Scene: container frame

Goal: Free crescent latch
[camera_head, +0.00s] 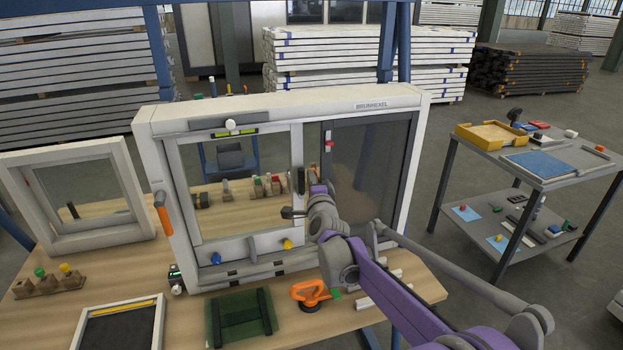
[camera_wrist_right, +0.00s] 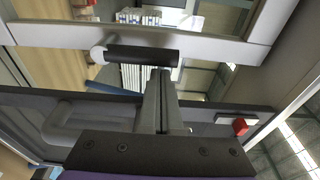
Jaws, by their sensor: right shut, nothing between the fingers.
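The crescent latch is a dark lever (camera_head: 301,181) on the meeting stile of the framed sliding window (camera_head: 215,240). In the right wrist view, the latch (camera_wrist_right: 142,54) is a black bar with a round pale pivot at its left end, lying along the pale stile (camera_wrist_right: 210,45). My right gripper (camera_wrist_right: 160,78) is shut and empty. Its fingertips are right at the bar's lower edge in that view; I cannot tell if they touch. In the head view my right wrist (camera_head: 322,215) is in front of the window, just right of the latch, with its fingertips largely hidden.
The window frame stands on a wooden bench (camera_head: 40,300). An orange suction lifter (camera_head: 310,294), a green pad (camera_head: 240,316) and a dark-panelled frame (camera_head: 118,330) lie in front. A smaller frame (camera_head: 75,195) stands left. A grey cart (camera_head: 540,165) is at right. A red-tipped catch (camera_head: 329,143) is on the dark sash.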

